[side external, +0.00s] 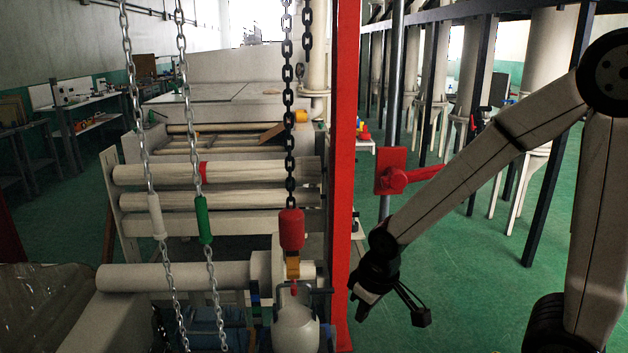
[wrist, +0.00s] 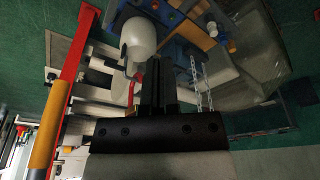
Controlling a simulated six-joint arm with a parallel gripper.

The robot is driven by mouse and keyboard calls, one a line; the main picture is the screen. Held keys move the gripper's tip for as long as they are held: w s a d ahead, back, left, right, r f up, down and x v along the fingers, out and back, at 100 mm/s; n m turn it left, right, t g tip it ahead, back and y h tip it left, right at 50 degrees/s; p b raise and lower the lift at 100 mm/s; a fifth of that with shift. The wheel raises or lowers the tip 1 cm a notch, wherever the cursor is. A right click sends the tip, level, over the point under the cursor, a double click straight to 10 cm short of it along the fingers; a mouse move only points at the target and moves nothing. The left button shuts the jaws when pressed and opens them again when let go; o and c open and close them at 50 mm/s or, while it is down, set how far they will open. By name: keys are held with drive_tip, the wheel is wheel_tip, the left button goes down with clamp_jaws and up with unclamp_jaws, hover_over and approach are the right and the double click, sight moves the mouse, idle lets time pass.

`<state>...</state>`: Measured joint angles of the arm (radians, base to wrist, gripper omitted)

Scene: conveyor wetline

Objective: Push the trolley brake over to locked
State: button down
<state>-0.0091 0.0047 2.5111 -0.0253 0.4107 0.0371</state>
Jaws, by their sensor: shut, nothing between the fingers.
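A red plate with a stubby red lever (side external: 400,178) is fixed on a grey post right of the red upright; it may be the trolley brake, but I cannot be sure. In the wrist view, my dark fingers (wrist: 158,85) are together at the centre. I cannot make out the red plate there.
The red upright (side external: 345,150) stands just left of my gripper. Hanging chains (side external: 289,120), a red hoist block (side external: 291,229) and a white rounded vessel (side external: 295,328) are further left, before the rollers (side external: 215,173). Green floor (side external: 470,270) lies open to the right.

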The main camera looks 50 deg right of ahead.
drive_tip(key=w+d+r+m, duration=0.2)
drive_tip(key=w+d+r, duration=0.2)
drive_tip(key=w+r, duration=0.3)
wheel_tip(320, 180, up, 33)
drive_tip(key=m+g+h, duration=0.2)
drive_tip(key=m+g, duration=0.2)
drive_tip(key=m, duration=0.3)
hover_over(432, 166)
drive_tip(key=w+a, duration=0.2)
drive_tip(key=shift+w+a+f, duration=0.1)
drive_tip(key=shift+a+f, duration=0.05)
drive_tip(key=shift+f, duration=0.05)
drive_tip(key=shift+f, duration=0.15)
drive_tip(key=shift+a+x, duration=0.1)
drive_tip(key=shift+x, duration=3.35)
drive_tip(key=shift+a+x, duration=0.15)
drive_tip(key=shift+x, duration=3.3)
